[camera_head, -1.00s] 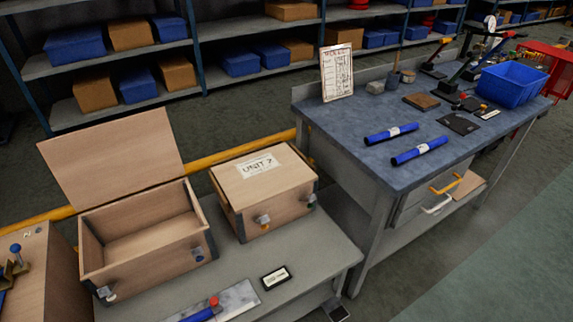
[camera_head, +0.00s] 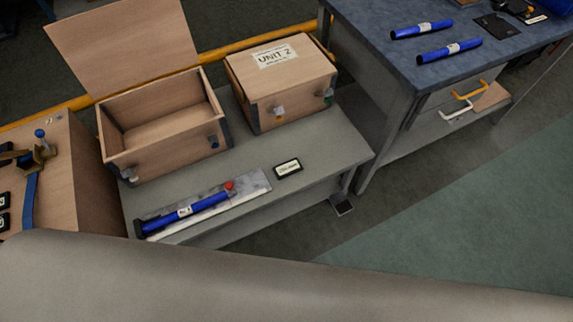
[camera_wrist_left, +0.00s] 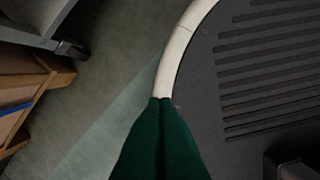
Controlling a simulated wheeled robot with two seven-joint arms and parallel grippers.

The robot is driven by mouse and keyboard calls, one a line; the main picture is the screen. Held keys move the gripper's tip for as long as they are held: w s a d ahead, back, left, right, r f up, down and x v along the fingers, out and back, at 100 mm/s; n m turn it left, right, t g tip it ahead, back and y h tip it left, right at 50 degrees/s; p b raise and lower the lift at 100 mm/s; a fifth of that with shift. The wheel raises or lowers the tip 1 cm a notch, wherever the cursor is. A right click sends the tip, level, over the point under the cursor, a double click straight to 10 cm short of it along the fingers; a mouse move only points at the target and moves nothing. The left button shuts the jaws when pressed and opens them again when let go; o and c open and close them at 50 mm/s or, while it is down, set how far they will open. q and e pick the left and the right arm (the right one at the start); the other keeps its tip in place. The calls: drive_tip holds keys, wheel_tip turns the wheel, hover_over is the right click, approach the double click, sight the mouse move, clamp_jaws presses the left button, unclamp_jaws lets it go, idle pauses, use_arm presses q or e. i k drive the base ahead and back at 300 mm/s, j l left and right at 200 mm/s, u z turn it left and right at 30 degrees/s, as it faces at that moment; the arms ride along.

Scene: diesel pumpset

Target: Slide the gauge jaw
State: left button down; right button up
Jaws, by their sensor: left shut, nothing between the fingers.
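In the head view a blue bar-shaped tool (camera_head: 207,203), which looks like the gauge, lies on a grey plate (camera_head: 256,181) on the low grey bench. It has a small white label, a red knob (camera_head: 229,185) at its right end and a dark part at its left end. I cannot tell which part is the sliding jaw. My left gripper (camera_wrist_left: 162,100) shows only in the left wrist view, with its dark green fingers shut together and empty. It is away from the tool, which is not in that view. My right gripper is not in view.
An open wooden box (camera_head: 165,158) and a closed box marked UNIT 2 (camera_head: 285,95) stand behind the tool on the bench (camera_head: 325,150). A small dark tag (camera_head: 288,169) lies right of the plate. A blue-topped workbench (camera_head: 385,60) holds two blue tubes.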

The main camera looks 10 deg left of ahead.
sight(230, 190)
drive_tip(key=u, duration=0.4)
drive_tip(key=j+u, duration=0.15)
drive_tip(key=u, duration=0.6)
